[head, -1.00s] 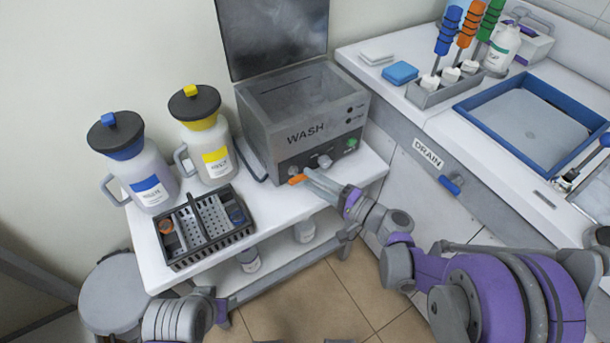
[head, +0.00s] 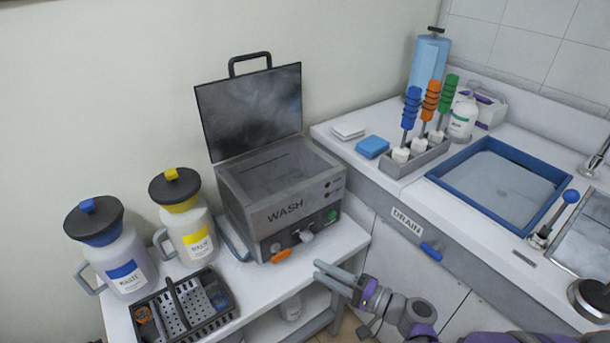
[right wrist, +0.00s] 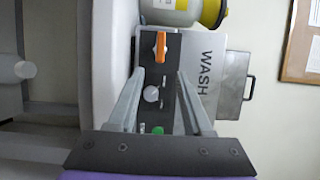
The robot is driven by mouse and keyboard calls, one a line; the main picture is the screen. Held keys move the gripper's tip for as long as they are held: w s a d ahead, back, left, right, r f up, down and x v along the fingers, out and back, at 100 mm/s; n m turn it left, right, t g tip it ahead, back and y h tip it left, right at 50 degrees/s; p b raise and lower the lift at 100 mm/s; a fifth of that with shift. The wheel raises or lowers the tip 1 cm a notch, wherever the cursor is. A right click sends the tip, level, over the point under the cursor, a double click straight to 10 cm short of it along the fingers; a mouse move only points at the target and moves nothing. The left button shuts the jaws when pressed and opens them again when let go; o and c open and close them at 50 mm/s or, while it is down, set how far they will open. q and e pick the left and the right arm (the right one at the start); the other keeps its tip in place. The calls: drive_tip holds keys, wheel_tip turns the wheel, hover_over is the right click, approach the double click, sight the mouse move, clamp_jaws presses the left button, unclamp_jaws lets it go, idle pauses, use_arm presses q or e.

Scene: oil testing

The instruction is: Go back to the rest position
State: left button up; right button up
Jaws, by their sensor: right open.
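My right gripper (head: 337,278) is open and empty in the head view, in front of the white cart's right end and apart from the wash machine. In the right wrist view its two fingers (right wrist: 158,100) spread on either side of the machine's control panel. The grey wash machine (head: 285,195) stands on the cart with its lid (head: 250,110) raised. Its front has an orange lever (head: 281,255), a pale knob (head: 305,236) and a green button (head: 332,216). The lever also shows in the right wrist view (right wrist: 161,47). My left gripper is out of view.
A blue-lidded jug (head: 110,250), a yellow-lidded jug (head: 188,225) and a black basket (head: 233,308) share the cart (head: 345,240). The counter on the right carries a blue-rimmed basin (head: 437,179) and a brush rack (head: 428,158); a blue drain handle (head: 431,251) sits on its front.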

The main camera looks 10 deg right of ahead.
drive_tip(key=shift+a, duration=0.1)
drive_tip(key=s+a+f+n+g+h, duration=0.1)
drive_tip(key=s+f+n+g+h, duration=0.15)
drive_tip(key=s, duration=0.35)
drive_tip(key=s+a+f+n+g+h, duration=0.1)
drive_tip(key=s+f+n+g+h, duration=0.1)
drive_tip(key=s+g+h, duration=0.3)
drive_tip(key=s+d+f+n+h, duration=0.1)
drive_tip(key=s+d+n+h, duration=0.2)
drive_tip(key=s+d+h, duration=0.55)
use_arm(q)
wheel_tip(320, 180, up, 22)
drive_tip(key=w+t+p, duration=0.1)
drive_tip(key=p, duration=1.8)
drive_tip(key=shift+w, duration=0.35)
use_arm(e)
wheel_tip(320, 180, up, 22)
drive_tip(key=d+t+y, duration=0.1)
drive_tip(key=d+t, duration=0.1)
drive_tip(key=shift+s+y, duration=0.4)
drive_tip(key=shift+s, duration=0.05)
